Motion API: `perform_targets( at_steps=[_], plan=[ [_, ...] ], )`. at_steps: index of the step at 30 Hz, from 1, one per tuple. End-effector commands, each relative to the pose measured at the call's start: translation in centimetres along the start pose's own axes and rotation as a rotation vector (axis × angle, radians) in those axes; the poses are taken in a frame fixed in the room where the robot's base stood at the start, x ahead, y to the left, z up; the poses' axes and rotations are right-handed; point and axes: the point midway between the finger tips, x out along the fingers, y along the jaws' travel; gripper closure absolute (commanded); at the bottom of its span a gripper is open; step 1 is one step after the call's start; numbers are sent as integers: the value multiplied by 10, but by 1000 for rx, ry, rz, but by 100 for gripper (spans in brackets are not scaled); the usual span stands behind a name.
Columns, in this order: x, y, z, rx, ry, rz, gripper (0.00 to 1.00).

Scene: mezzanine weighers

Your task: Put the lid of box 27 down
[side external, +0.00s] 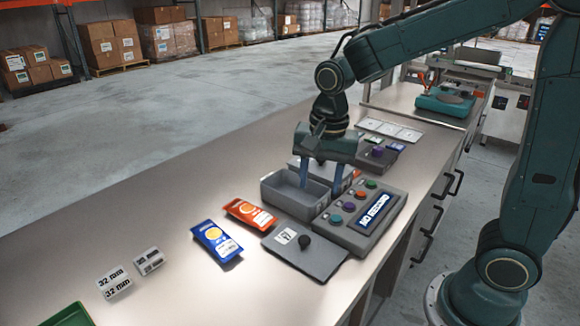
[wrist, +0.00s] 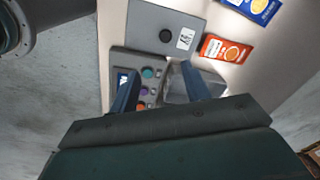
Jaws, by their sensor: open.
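A flat grey lid (side external: 310,258) with a black knob (side external: 304,241) and a white number label lies on the bench at the near end of the open grey box (side external: 283,200). The label's number is too small to read surely. The lid (wrist: 150,22) also shows in the wrist view, clear of the fingers. My gripper (side external: 321,182) is open and empty, pointing down over the box and the panel edge. Its fingers partly hide the box; in the wrist view the gripper (wrist: 160,76) has the panel and box beneath it.
A grey button panel (side external: 350,241) with a "NO SECOND" display stands right of the box. An orange packet (side external: 250,214) and a blue packet (side external: 217,241) lie left of the lid. Small "32 mm" blocks (side external: 115,283) and a green tray (side external: 70,316) are further left.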

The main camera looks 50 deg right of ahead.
Motion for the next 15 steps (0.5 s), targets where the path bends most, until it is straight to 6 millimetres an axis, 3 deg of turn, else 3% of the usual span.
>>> perform_targets(
  at_steps=[6, 15],
  plan=[
    [-36, 31, 9, -241, 53, -83, 53],
    [-68, 77, 25, -581, 159, -167, 53]
  ],
)
